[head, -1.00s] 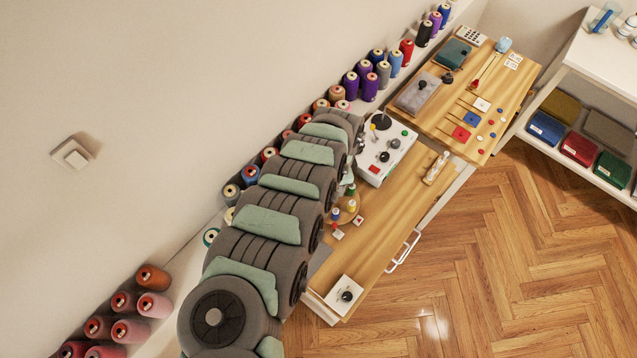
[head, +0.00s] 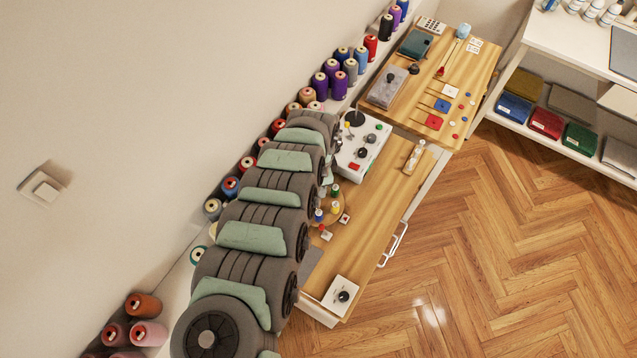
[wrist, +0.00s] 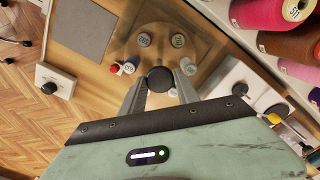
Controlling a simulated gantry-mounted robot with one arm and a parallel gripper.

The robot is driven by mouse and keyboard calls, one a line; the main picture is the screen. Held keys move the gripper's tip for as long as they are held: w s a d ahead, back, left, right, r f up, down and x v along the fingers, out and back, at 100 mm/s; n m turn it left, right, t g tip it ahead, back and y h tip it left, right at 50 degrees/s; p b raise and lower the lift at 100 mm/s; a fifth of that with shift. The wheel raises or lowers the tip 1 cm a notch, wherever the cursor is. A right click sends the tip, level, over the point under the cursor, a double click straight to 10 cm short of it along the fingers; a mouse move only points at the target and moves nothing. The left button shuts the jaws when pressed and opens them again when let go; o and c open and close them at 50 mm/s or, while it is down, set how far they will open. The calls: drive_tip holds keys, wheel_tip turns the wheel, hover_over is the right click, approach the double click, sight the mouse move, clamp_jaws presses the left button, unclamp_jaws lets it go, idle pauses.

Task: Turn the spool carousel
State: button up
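The spool carousel is a round wooden disc (wrist: 160,52) with a black centre knob (wrist: 160,80) and several small spools around it. My gripper (wrist: 161,84) is over the carousel, with one finger on each side of the knob. The fingers look spread, with a small gap to the knob; contact is not clear. The fingertips are hidden in the head view.
A white control box (head: 361,146) stands on the bench behind the carousel. A white block with a black knob (head: 343,296) sits at the bench's near end. Rows of thread cones (wrist: 281,12) line the wall side. A grey pad (wrist: 82,27) lies beside the carousel.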

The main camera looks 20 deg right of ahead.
drive_tip(key=o, duration=0.5)
drive_tip(key=shift+c, duration=0.2)
wheel_tip(320, 180, up, 11)
drive_tip(key=shift+p, duration=0.35)
drive_tip(key=shift+f, duration=0.1)
